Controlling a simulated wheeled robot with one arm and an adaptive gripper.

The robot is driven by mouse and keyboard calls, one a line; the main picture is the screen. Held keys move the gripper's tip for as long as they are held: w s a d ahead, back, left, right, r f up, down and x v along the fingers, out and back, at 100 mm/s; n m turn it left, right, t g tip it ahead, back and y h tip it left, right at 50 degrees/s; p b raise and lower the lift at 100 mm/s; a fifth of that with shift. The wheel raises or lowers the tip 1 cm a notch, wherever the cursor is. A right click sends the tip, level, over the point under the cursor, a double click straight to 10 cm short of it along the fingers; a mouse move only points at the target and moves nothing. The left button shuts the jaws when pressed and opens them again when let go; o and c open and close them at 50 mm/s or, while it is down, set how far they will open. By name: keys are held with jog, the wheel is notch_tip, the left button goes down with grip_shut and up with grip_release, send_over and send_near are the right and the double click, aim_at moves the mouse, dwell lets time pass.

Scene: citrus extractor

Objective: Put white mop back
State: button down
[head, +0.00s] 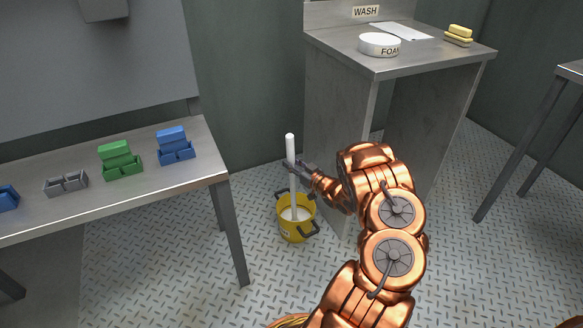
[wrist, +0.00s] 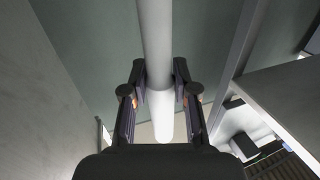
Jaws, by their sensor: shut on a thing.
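The white mop's handle (head: 291,150) stands nearly upright in the head view, its lower end reaching down into a yellow bucket (head: 297,228) on the floor. The mop's head is hidden or cannot be told apart from the white inside of the bucket. My gripper (head: 294,168) is shut on the handle in its upper part, above the bucket's rim. In the wrist view the white handle (wrist: 155,40) runs between the two fingers of my gripper (wrist: 160,88). Whether the mop touches the bucket's bottom cannot be told.
A metal bench (head: 130,195) with blue, grey and green boxes stands at the left. A wash stand (head: 425,62) with a white foam dish (head: 379,43) and yellow sponges (head: 459,34) stands behind my arm. Patterned floor (head: 195,272) is clear between the bench and the bucket.

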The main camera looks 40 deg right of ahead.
jog(key=shift+f, duration=0.3)
jog(key=c, duration=0.9)
grip_release()
jog(key=shift+f, duration=0.2)
jog(key=s+p, duration=0.1)
jog(key=s, duration=0.7)
jog(key=shift+a+r+p, duration=0.15)
jog(key=shift+a+p, duration=0.1)
jog(key=shift+p, duration=0.1)
jog(key=shift+w, duration=0.1)
